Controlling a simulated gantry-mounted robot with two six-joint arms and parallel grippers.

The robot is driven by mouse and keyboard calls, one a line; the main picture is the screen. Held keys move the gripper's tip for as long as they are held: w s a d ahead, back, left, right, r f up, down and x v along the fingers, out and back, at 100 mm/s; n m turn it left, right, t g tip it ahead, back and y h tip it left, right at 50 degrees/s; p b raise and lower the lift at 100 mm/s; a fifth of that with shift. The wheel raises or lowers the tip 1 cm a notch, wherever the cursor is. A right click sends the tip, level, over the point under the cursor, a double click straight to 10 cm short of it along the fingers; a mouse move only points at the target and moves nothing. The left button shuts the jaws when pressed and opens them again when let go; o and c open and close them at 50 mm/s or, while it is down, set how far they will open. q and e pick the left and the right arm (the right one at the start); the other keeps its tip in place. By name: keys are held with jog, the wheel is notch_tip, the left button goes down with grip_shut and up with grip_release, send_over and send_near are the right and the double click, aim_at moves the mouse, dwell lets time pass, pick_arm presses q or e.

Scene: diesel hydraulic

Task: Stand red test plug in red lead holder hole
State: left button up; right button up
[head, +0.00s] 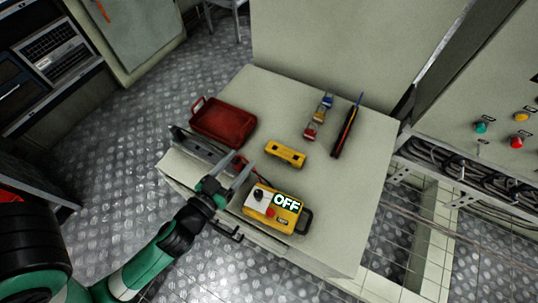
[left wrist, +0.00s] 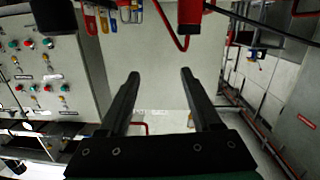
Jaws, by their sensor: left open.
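My left gripper (head: 237,167) is open over the front left of the table; its two dark fingers (left wrist: 160,74) stand apart with nothing between them in the left wrist view. A small red piece, likely the red test plug (head: 239,161), shows by the fingertips, partly hidden by them. A red cylinder with a red lead (left wrist: 190,14) hangs at the top of the left wrist view, beyond the fingers. A yellow block (head: 285,153), possibly the lead holder, lies mid-table; its holes are too small to tell. My right gripper is not in view.
A yellow meter reading OFF (head: 272,208) lies at the table's (head: 345,215) front edge. A red tray (head: 223,121) is at the left. Coloured padlock-like pieces (head: 310,133) and a dark pen-like tester (head: 347,127) lie at the back. The table's right side is clear.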

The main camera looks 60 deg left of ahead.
aim_at(234, 165)
pick_arm(q)
jog(key=s+f+g, duration=0.2)
jog(key=s+f, duration=0.3)
jog(key=s, duration=0.2)
jog(key=p+x, duration=0.3)
jog(key=x, duration=0.3)
jog(key=shift+w+f, duration=0.1)
jog(key=shift+w, duration=0.3)
jog(key=shift+w+a+f, duration=0.1)
jog(key=shift+a+f, duration=0.05)
jog(key=shift+w+a+p, duration=0.2)
jog(key=shift+w+p, duration=0.15)
jog(key=shift+p, duration=0.05)
jog(key=x, duration=0.4)
jog(key=shift+w, duration=0.2)
grip_shut()
